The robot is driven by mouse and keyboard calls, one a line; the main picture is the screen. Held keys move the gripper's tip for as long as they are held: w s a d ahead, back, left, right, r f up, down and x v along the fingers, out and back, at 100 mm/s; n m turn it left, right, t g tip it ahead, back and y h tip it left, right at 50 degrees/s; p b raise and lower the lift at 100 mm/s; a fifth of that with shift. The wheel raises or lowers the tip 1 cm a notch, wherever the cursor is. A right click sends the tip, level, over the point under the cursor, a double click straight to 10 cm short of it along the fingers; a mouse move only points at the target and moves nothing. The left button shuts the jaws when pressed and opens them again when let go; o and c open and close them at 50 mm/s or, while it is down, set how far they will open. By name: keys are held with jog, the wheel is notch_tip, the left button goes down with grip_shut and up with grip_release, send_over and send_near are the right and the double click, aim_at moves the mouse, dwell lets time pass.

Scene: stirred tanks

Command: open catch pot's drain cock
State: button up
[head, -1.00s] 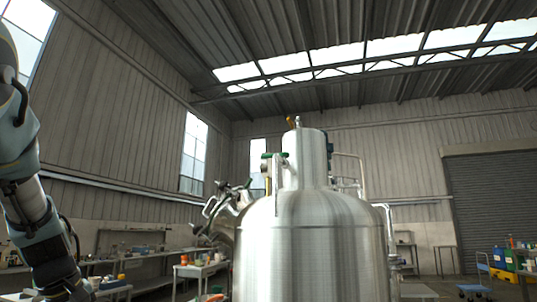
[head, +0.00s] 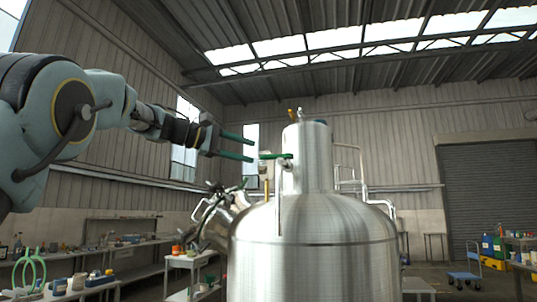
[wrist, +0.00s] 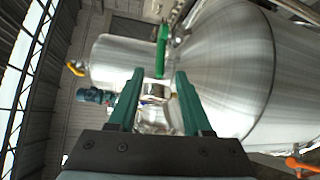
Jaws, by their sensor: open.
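A green lever handle (head: 274,156) sits on a small fitting beside the upright steel cylinder (head: 306,160) on top of the steel tank (head: 312,255). I cannot tell for certain whether it is the catch pot's drain cock. In the head view the lever lies about level. My gripper (head: 252,149) is open and empty, its green fingers pointing right, just left of the lever. In the wrist view the lever (wrist: 162,50) shows beyond the gap between the fingertips (wrist: 160,76), apart from them. A yellow handle (wrist: 75,68) shows at the cylinder's far end.
Pipes and a dark-clamped fitting (head: 215,210) stand at the tank's left side. An orange handle (wrist: 302,165) is at the wrist view's lower right. Workbenches (head: 135,275) with bottles and tools stand at left. A blue cart (head: 464,278) is at right.

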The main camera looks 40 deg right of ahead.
aim_at(266, 157)
jog(key=p+x, duration=0.3)
jog(key=x, duration=0.5)
grip_shut()
jog(key=shift+f, duration=0.1)
dwell(1.2)
